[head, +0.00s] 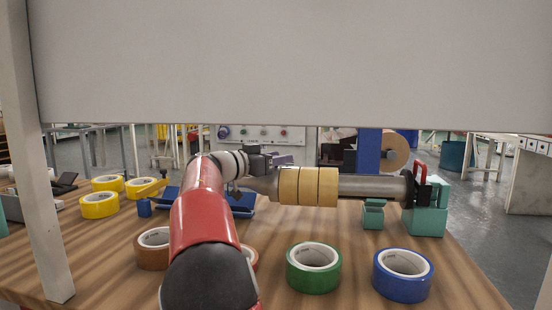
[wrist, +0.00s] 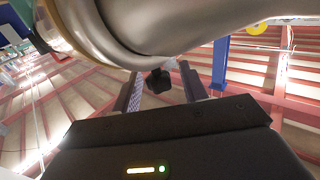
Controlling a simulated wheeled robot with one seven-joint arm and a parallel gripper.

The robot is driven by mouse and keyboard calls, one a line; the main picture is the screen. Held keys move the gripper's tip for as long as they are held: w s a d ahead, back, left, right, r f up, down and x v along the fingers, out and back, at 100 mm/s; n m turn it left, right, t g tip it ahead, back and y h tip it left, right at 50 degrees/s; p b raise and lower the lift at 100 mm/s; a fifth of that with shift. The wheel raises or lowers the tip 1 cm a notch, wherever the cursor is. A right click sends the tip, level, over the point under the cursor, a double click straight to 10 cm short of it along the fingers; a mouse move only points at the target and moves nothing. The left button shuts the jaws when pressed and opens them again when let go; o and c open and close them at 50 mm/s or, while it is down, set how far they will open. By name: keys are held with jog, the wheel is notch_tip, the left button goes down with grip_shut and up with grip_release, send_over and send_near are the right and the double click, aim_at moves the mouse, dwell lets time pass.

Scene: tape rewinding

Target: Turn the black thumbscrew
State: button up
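The black thumbscrew (wrist: 158,81) shows in the wrist view as a small dark lobed knob just below the grey metal shaft (wrist: 150,35). My gripper (wrist: 160,70) is open. Its two dark fingers stand one on each side of the thumbscrew, with a gap visible on both sides. In the head view the shaft (head: 372,187) lies horizontally across the bench with tan tape rolls (head: 308,186) around it.
Green (head: 313,268) and blue (head: 402,275) tape rolls stand on the wooden bench (head: 350,245) in front. A teal stand with a red handle (head: 420,172) is at the shaft's right end.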

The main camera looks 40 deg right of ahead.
grip_shut()
jog(key=shift+f, duration=0.1)
jog(key=shift+n+t+b, duration=0.3)
jog(key=shift+t+b, duration=0.3)
jog(key=shift+b, duration=0.5)
